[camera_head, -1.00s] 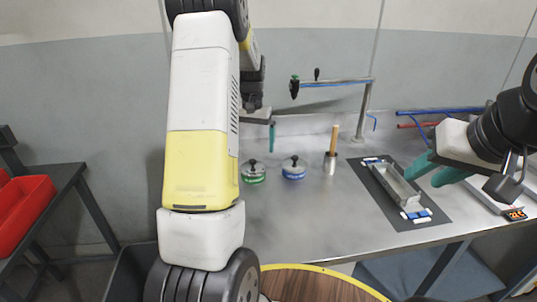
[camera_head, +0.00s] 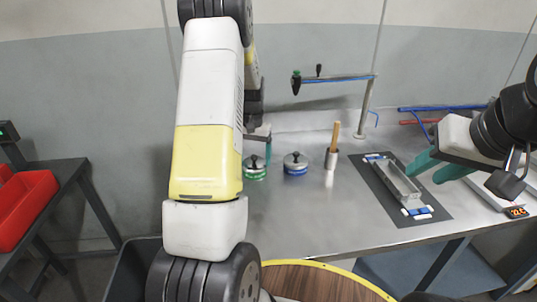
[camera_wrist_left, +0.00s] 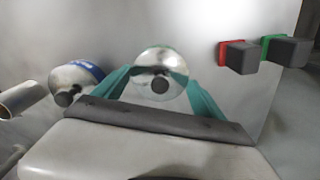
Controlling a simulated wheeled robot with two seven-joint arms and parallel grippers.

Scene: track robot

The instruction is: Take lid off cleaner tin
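Two small metal tins with domed lids and black knobs stand on the steel bench. One has a green band (camera_head: 254,174) and the other a blue band (camera_head: 295,170); I cannot tell by label which is the cleaner tin. My left gripper (camera_head: 262,145) is over the green-banded tin, partly hidden by my arm. In the left wrist view its teal fingers (camera_wrist_left: 159,80) are spread on both sides of the shiny lid (camera_wrist_left: 160,65), with the knob between them. The blue-banded tin (camera_wrist_left: 76,78) lies left there. My right gripper (camera_head: 437,168) is open and empty above the bench's right side.
A wooden-handled tool stands in a metal cup (camera_head: 331,158). A grey tray (camera_head: 398,184) lies on a dark mat (camera_head: 432,212). A tap-like stand (camera_head: 363,108) is behind. A red bin (camera_head: 28,205) is far left.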

